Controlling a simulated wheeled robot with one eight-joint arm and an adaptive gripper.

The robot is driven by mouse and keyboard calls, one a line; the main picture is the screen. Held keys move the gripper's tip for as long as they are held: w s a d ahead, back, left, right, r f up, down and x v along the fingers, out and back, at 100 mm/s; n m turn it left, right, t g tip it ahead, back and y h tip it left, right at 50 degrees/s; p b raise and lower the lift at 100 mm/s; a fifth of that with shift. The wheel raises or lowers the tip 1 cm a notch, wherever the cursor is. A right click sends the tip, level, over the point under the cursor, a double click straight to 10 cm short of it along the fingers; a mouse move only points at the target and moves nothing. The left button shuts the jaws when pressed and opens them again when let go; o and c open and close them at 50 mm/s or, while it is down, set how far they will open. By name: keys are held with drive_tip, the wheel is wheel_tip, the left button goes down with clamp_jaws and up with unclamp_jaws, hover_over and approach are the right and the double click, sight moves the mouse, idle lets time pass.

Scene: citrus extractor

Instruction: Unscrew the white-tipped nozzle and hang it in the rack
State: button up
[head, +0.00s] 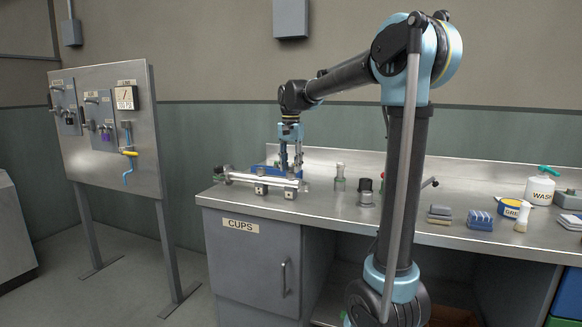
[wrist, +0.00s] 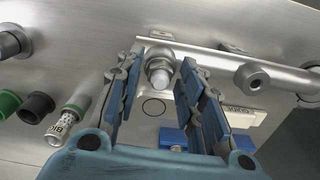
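The white-tipped nozzle (wrist: 161,72) is a short metal fitting with a pale rounded tip on a shiny metal tube (wrist: 215,62). In the wrist view it lies between the two fingers of my gripper (wrist: 158,78). The fingers are apart, with a gap visible on both sides of the nozzle. In the head view my gripper (head: 291,164) points down over the bench at the tube assembly (head: 262,180), and the nozzle cannot be made out there. Blue blocks (wrist: 173,138) near a small label, possibly part of the rack, are partly hidden by my fingers.
Another round metal fitting (wrist: 252,78) sits on the tube to the right. The bench front (head: 335,215) is clear.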

drive_tip(key=shift+m, duration=0.3)
drive_tip(key=shift+m, duration=0.7)
drive_tip(key=shift+m, duration=0.9)
drive_tip(key=shift+m, duration=0.8)
drive_tip(key=shift+m, duration=0.9)
